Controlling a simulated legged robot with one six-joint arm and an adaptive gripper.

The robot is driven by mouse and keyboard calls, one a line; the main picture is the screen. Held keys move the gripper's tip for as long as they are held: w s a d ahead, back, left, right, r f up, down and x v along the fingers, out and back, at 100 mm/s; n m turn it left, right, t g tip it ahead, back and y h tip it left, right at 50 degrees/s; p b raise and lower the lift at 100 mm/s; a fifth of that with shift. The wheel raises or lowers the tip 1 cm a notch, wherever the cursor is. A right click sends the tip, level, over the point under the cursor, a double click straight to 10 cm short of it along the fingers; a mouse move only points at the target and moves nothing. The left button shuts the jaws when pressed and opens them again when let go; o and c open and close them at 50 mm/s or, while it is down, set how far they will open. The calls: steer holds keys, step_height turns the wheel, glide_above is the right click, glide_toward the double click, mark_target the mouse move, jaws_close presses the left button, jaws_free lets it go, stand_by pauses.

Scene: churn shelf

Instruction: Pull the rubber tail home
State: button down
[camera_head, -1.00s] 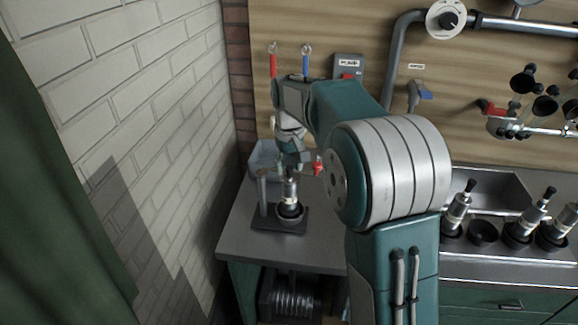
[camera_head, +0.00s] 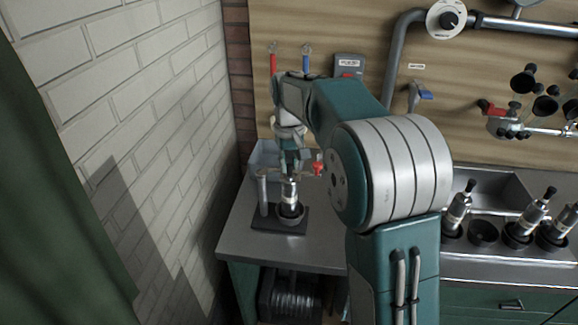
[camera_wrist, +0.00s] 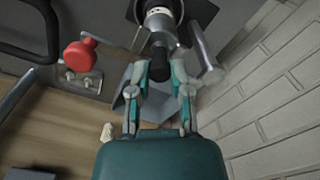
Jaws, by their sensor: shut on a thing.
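A metal shell (camera_head: 289,194) stands upright in a black cup on a dark base plate (camera_head: 266,223), with a metal post (camera_head: 263,194) beside it on the left. The wrist view shows the shell (camera_wrist: 157,13) end-on at the top, with the black rubber tail (camera_wrist: 160,66) sticking out of it toward me. My gripper (camera_head: 290,172) points down over the shell's top. In the wrist view my gripper's fingers (camera_wrist: 163,70) are on both sides of the tail and shut on it.
A white brick wall (camera_head: 150,110) is close on the left. A grey bin (camera_head: 262,157) stands behind the fixture. A red-handled tap (camera_wrist: 80,54) is near the gripper. Several more shells stand by the sink at right. The bench (camera_head: 325,240) in front is bare.

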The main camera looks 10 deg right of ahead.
steer(key=shift+r, duration=0.5)
steer(key=c, duration=0.5)
jaws_free()
steer(key=shift+r, duration=3.4)
